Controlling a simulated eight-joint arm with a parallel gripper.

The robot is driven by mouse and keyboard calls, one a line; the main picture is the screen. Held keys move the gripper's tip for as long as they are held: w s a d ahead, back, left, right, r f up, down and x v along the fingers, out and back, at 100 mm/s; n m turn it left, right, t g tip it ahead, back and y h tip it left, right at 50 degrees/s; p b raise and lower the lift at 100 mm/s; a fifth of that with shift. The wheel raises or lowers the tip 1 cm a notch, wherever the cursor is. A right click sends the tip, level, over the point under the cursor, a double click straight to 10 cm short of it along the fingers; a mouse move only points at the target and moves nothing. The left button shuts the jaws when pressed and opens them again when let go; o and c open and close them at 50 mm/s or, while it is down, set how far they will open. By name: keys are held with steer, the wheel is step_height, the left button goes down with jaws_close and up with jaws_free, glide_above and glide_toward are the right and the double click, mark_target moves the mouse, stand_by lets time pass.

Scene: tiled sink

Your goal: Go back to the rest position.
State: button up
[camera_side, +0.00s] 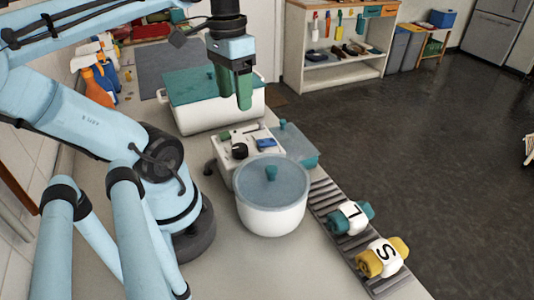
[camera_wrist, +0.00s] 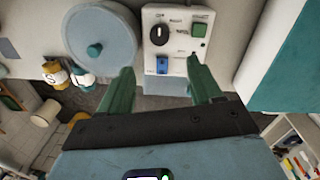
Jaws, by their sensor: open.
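My gripper (camera_side: 242,92) hangs in the air with its green fingers pointing down, beside and partly in front of the large white container with a teal lid. In the wrist view my gripper (camera_wrist: 162,88) shows its two green fingers spread apart with nothing between them. A white control box (camera_wrist: 178,38) with a black knob and a green button lies beyond the fingers; it also shows in the side view (camera_side: 240,160).
A white pot with a blue-grey lid (camera_side: 271,180) stands in front of the control box. The teal-lidded container (camera_side: 205,115) stands behind. Teal (camera_side: 350,217) and yellow (camera_side: 382,257) lettered rolls lie on a ribbed rack. Orange spray bottles (camera_side: 98,85) stand at the back left.

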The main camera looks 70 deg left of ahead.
steer(key=w+d+f+m+t, duration=0.2)
steer(key=w+d+f+t, duration=0.4)
steer(key=w+d, duration=0.3)
steer(key=shift+w+d+f+t+y, duration=0.15)
steer(key=shift+w+d+t+y, duration=0.25)
steer(key=shift+w, duration=0.85)
